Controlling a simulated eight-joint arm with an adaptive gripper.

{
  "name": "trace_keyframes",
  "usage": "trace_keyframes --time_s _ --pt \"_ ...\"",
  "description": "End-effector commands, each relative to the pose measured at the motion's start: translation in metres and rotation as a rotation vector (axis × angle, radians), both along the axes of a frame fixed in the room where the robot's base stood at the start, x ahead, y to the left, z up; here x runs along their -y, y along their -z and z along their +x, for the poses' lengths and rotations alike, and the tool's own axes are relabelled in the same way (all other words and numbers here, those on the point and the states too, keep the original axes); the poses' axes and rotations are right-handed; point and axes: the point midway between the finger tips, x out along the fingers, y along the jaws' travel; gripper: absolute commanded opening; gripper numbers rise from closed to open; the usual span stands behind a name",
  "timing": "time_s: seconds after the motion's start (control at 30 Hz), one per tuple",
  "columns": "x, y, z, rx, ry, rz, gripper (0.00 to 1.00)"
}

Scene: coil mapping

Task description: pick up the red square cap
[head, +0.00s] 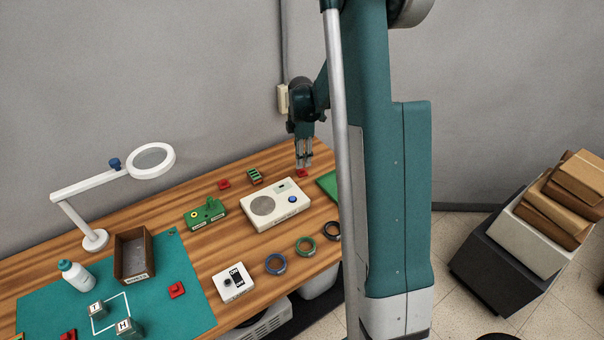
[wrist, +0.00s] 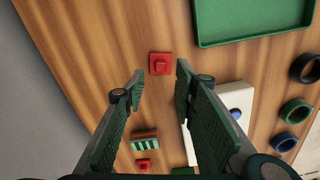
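A red square cap (wrist: 160,64) with a small raised knob lies on the wooden table. In the wrist view it sits between and just beyond the tips of my gripper (wrist: 160,74). The two fingers are apart and nothing is between them. In the head view the same cap (head: 302,173) shows at the table's back right, right under my gripper (head: 304,165). Other red pieces lie on the table: one (head: 224,184) near the back edge, also in the wrist view (wrist: 144,163), and one (head: 177,290) on the teal mat.
A green tray (wrist: 254,40) lies close to the cap. A green-striped block (head: 255,176), a cream box (head: 275,207) and several rings, one green (head: 305,246), are nearby. A magnifier lamp (head: 95,238) and an open brown box (head: 132,278) stand farther left.

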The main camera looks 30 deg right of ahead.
Motion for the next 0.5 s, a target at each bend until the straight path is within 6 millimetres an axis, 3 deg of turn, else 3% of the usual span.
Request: trace_keyframes --time_s 0.5 --pt "-0.0001 0.0083 -0.0002 0.0 0.0 0.0 0.28"
